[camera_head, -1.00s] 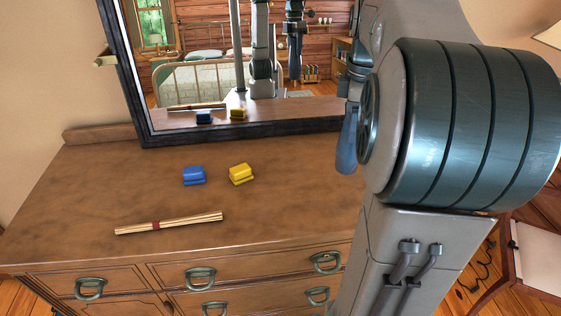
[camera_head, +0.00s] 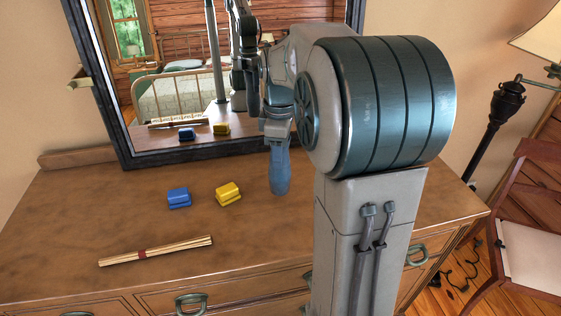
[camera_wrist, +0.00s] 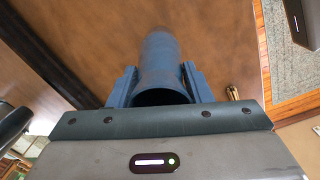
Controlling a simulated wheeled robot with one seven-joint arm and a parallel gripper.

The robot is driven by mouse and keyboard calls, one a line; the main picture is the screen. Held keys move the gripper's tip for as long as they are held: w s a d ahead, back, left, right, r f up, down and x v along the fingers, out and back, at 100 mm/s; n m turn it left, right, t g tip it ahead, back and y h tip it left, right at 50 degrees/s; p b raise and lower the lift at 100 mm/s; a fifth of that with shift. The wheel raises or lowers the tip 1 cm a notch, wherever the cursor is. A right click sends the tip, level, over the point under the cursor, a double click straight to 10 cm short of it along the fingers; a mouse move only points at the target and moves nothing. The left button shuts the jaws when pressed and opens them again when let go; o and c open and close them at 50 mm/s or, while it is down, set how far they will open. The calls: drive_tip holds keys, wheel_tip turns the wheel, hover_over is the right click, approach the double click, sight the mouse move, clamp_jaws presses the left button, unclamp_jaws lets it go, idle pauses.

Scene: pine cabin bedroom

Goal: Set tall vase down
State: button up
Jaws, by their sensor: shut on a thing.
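The tall blue vase (camera_head: 280,172) hangs from my gripper over the right part of the wooden dresser top (camera_head: 110,210), to the right of the yellow block. In the wrist view the vase (camera_wrist: 160,62) extends away from the camera, its dark opening nearest me. My gripper (camera_wrist: 160,82) is shut on the vase, with one blue finger on each side. In the head view my gripper (camera_head: 278,130) is partly hidden by my arm. I cannot tell whether the vase's base touches the dresser top.
A blue block (camera_head: 178,197), a yellow block (camera_head: 229,194) and a bundle of sticks (camera_head: 156,251) lie left of the vase. A dark-framed mirror (camera_head: 180,95) stands behind. A chair (camera_head: 525,225) and floor lamp (camera_head: 497,120) are at right.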

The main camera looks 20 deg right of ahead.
drive_tip(key=shift+f, duration=1.9)
drive_tip(key=shift+f, duration=0.2)
drive_tip(key=o, duration=1.4)
drive_tip(key=shift+r, duration=0.15)
wheel_tip(320, 180, up, 11)
drive_tip(key=s+a+f+m+t, duration=0.1)
drive_tip(key=s+a+f+m, duration=0.2)
drive_tip(key=s, duration=0.3)
drive_tip(key=s+a+f+m+t, duration=0.1)
drive_tip(key=s+a+f+m, duration=0.2)
drive_tip(key=s, duration=0.3)
drive_tip(key=s+a+f+m+t, duration=0.1)
drive_tip(key=s+a+f+m, duration=0.2)
drive_tip(key=s+m, duration=0.2)
drive_tip(key=shift+s+a+f, duration=0.2)
drive_tip(key=shift+s, duration=0.45)
